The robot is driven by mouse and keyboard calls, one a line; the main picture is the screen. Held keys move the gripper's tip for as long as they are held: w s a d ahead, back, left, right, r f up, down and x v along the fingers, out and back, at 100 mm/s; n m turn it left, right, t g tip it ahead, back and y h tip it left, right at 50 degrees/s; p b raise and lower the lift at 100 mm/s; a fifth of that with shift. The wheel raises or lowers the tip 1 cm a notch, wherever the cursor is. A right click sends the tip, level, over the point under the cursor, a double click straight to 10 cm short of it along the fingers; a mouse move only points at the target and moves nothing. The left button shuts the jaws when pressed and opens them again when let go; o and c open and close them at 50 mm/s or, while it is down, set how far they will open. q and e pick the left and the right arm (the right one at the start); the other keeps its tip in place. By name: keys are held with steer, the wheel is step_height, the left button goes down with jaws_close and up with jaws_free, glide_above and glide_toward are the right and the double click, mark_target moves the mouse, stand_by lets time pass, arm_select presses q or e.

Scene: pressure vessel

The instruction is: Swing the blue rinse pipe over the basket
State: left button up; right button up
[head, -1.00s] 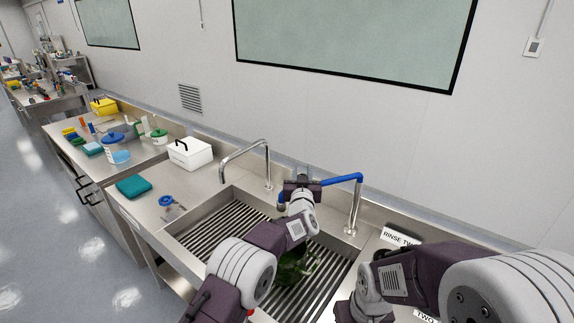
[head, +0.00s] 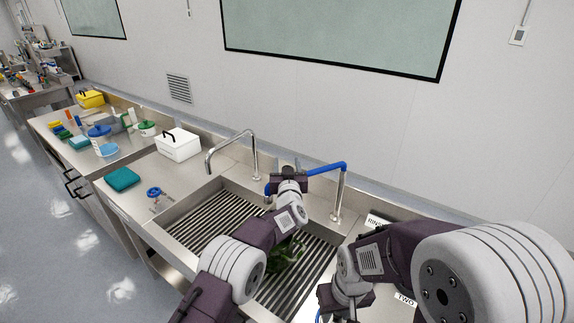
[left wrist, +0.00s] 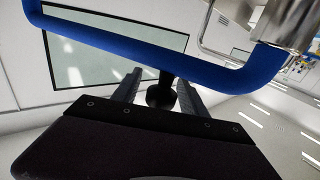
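The blue rinse pipe (head: 322,170) runs left from the top of a metal post (head: 338,197) at the sink's back edge. Its downturned end is left of my left gripper (head: 288,176), which is at the pipe. In the left wrist view the pipe (left wrist: 150,45) crosses close in front of the fingers. The left fingers (left wrist: 158,90) stand apart; I cannot tell whether they touch the pipe. Dark green leafy items (head: 285,257) lie in the sink below, partly behind my left arm; the basket's outline is unclear. My right gripper (head: 345,300) is low at the picture's bottom edge, fingers cut off.
A chrome tap (head: 235,138) arches over the slatted sink (head: 205,222) left of the pipe. A white box (head: 178,146), a teal cloth (head: 122,178) and a small blue-topped item (head: 155,193) stand on the left counter. Signs lie near my right arm.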

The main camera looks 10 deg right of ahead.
arm_select(q)
steer(key=s+a+b, duration=0.1)
steer(key=s+b, duration=0.2)
steer(key=s, duration=0.6)
stand_by(0.3)
